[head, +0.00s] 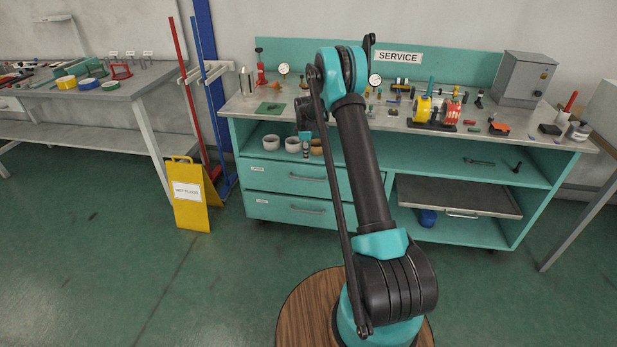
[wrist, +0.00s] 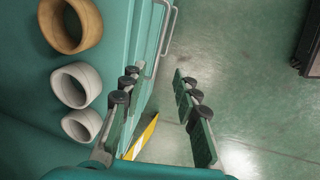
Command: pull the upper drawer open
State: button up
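The upper drawer (head: 275,181) is a teal front in the left part of the service bench, and it looks shut. Its bar handle (head: 310,179) is in the middle of the front. My gripper (head: 305,145) is in front of the open shelf, above the drawer front. In the wrist view my gripper (wrist: 158,110) has its fingers spread apart with nothing between them. The handle is beyond the fingers and apart from them.
The lower drawer (head: 270,208) is beneath. A yellow floor sign (head: 190,203) stands at the left. A grey tray-like drawer (head: 458,196) is at the right. Floor before the drawers is clear.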

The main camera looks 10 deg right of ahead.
aim_at(309, 179)
jog(key=w+f, duration=0.1)
jog(key=f, duration=0.4)
jog(key=w+f, duration=0.1)
jog(key=f, duration=0.4)
jog(key=w+d+f, duration=0.1)
jog(key=f, duration=0.5)
grip_shut()
